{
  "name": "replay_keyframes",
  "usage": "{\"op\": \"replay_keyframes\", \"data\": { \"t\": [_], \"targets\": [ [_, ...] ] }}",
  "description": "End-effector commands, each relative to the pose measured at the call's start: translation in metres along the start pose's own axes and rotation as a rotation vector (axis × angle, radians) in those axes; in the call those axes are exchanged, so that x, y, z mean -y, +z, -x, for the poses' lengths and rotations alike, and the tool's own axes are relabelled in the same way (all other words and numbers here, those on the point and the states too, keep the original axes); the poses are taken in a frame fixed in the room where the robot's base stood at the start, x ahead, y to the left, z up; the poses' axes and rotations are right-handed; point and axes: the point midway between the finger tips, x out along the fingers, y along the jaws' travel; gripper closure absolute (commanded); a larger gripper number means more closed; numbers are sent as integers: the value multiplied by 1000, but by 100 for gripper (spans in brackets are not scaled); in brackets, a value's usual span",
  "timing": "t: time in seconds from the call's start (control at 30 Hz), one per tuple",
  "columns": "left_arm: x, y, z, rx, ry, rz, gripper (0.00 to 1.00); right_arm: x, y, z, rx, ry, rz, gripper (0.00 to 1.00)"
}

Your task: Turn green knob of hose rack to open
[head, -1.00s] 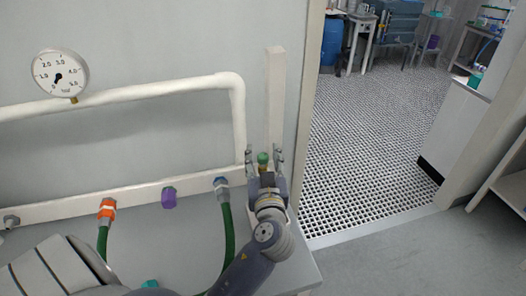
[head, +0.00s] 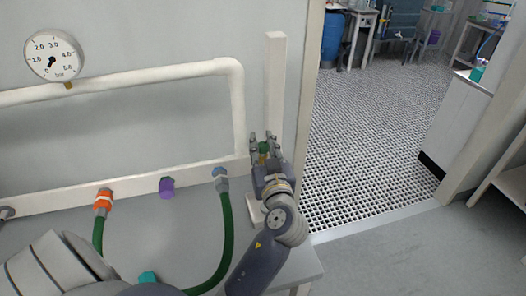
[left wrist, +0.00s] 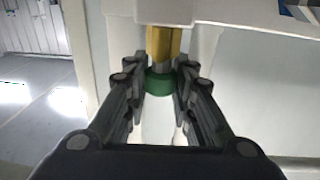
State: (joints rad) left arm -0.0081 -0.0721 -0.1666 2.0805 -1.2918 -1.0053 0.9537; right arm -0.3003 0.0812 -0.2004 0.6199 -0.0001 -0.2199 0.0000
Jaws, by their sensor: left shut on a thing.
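The green knob (head: 264,147) sits at the right end of the white pipe rack (head: 130,192), near the upright post. My left gripper (head: 265,144) is at the knob with its fingers around it. In the left wrist view the green knob (left wrist: 158,82) lies between the two dark fingertips (left wrist: 160,75), below a brass stem (left wrist: 163,42). The fingers are shut on the knob. Part of the knob is hidden by the fingers in the head view. My right gripper is not in view.
A green hose (head: 224,240) hangs from the rack left of my arm. An orange fitting (head: 103,201) and a purple cap (head: 166,187) are farther left. A round gauge (head: 55,57) is on the upper pipe. A doorway with a grated floor (head: 370,140) opens at right.

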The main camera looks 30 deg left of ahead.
Motion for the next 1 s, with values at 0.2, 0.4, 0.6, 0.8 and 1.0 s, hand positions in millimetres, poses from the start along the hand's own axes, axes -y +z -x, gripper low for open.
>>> {"op": "replay_keyframes", "data": {
  "t": [0.2,0.4,0.6,0.8,1.0],
  "targets": [
    [0,-1,1,1,-31,0,100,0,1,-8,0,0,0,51],
    [0,-1,1,1,-31,-1,100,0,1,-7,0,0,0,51],
    [0,-1,1,1,-30,-1,56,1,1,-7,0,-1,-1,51],
    [0,-1,1,1,-30,-1,56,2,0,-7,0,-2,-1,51],
    [0,-4,0,-1,-6,-4,56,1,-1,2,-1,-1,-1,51]
  ]
}}
